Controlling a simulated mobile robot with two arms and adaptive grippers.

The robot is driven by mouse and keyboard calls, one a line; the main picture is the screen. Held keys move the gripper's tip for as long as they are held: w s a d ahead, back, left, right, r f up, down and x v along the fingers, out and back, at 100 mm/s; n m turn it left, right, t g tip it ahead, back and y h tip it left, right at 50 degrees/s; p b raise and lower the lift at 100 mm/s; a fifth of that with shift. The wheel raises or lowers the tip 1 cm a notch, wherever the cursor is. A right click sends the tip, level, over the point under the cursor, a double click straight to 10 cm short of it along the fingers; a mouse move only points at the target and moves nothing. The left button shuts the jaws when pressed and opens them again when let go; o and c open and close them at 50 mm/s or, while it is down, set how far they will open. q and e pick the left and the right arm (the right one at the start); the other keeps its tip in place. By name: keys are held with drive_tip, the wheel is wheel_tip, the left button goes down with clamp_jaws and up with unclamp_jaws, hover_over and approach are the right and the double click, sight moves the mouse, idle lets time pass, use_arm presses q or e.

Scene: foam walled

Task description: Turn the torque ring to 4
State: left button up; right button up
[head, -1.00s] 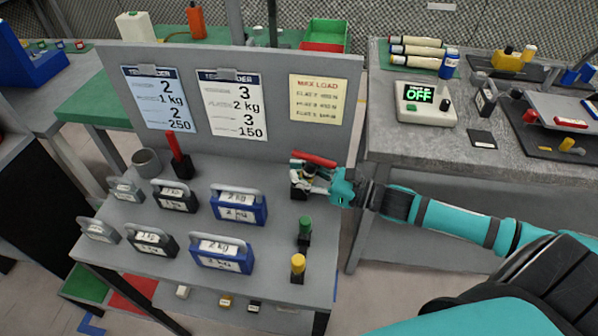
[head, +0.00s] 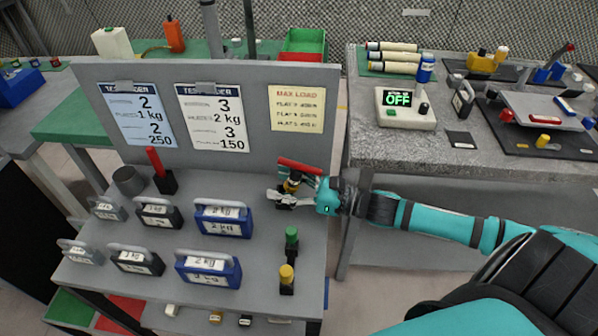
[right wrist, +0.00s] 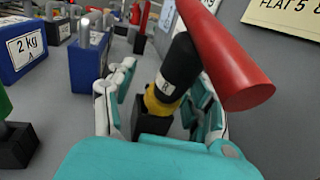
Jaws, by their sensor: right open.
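A tool with a red bar handle (head: 300,167), a black body (right wrist: 178,62) labelled R and a yellow ring (right wrist: 158,103) low down stands at the right side of the grey bench. The yellow ring also shows in the head view (head: 291,187). My right gripper (right wrist: 160,95) is open, with its pale, teal-backed fingers on either side of the tool at the height of its lower body and ring. I cannot tell whether they touch it. In the head view my right gripper (head: 288,196) partly hides the tool's base. Any scale numbers on the ring are not readable. My left gripper is not in view.
Green (head: 292,238) and yellow (head: 287,275) knobbed pieces stand in front of the tool. Blue 2 kg weights (head: 223,222) are to its left. Behind is an upright panel (head: 255,145) with sheets. A meter reading OFF (head: 398,98) sits on the right bench.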

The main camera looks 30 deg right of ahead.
drive_tip(key=v, duration=1.2)
drive_tip(key=shift+w, duration=0.1)
